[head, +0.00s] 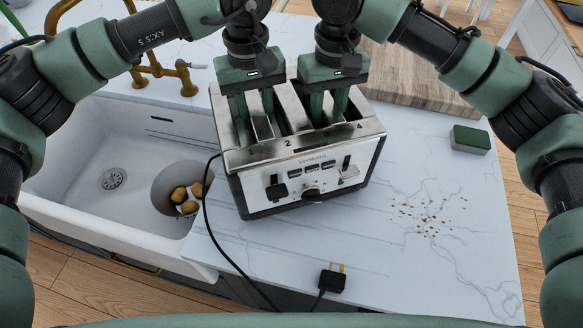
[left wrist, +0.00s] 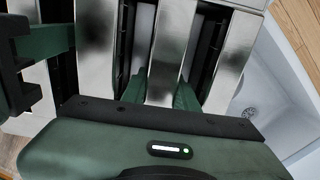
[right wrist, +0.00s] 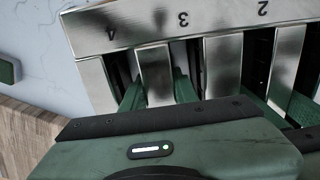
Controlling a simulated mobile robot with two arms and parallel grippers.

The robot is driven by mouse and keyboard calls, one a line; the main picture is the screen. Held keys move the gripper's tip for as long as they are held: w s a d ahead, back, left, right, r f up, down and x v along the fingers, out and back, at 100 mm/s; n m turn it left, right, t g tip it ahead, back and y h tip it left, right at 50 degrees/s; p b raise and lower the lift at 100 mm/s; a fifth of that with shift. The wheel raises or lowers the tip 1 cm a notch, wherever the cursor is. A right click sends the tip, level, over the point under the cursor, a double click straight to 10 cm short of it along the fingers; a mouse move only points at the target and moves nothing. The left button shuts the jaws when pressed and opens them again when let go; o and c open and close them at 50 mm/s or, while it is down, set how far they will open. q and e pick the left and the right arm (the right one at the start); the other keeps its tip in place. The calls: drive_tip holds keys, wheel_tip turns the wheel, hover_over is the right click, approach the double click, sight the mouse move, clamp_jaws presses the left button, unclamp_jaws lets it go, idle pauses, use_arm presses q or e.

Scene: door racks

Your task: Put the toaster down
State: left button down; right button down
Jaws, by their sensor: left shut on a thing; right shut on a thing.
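The toaster (head: 310,165) is a silver, four-slot appliance with black sides, upright over the white counter beside the sink. I cannot tell whether its base touches the counter. My left gripper (head: 256,112) has its fingers down in the toaster's left slots, shut on a metal divider; the left wrist view shows the fingers (left wrist: 160,85) either side of the strip. My right gripper (head: 329,105) is likewise shut on a divider in the right slots, also seen in the right wrist view (right wrist: 157,82). The fingertips are hidden inside the slots.
A wooden board (head: 420,85) and green sponge (head: 470,139) lie right. Crumbs (head: 425,212) and the plug (head: 332,281) are on otherwise clear counter (head: 440,270).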

use_arm(q)
drive_tip(key=shift+f+b, duration=0.4)
use_arm(e)
drive_tip(key=shift+f, duration=0.4)
use_arm(q)
drive_tip(key=c, duration=1.1)
unclamp_jaws()
use_arm(e)
drive_tip(key=c, duration=1.1)
unclamp_jaws()
use_arm(q)
drive_tip(key=shift+s+r, duration=0.1)
drive_tip(key=shift+s, duration=0.1)
use_arm(e)
drive_tip(key=shift+s+r, duration=0.1)
drive_tip(key=shift+s, duration=0.1)
use_arm(q)
drive_tip(key=shift+w+r, duration=0.1)
drive_tip(key=shift+r, duration=0.15)
use_arm(e)
drive_tip(key=shift+w, duration=0.1)
use_arm(q)
wheel_tip(320, 180, up, 11)
drive_tip(key=shift+r, duration=0.2)
use_arm(e)
drive_tip(key=shift+r, duration=0.1)
wheel_tip(320, 180, up, 12)
drive_tip(key=shift+f, duration=0.1)
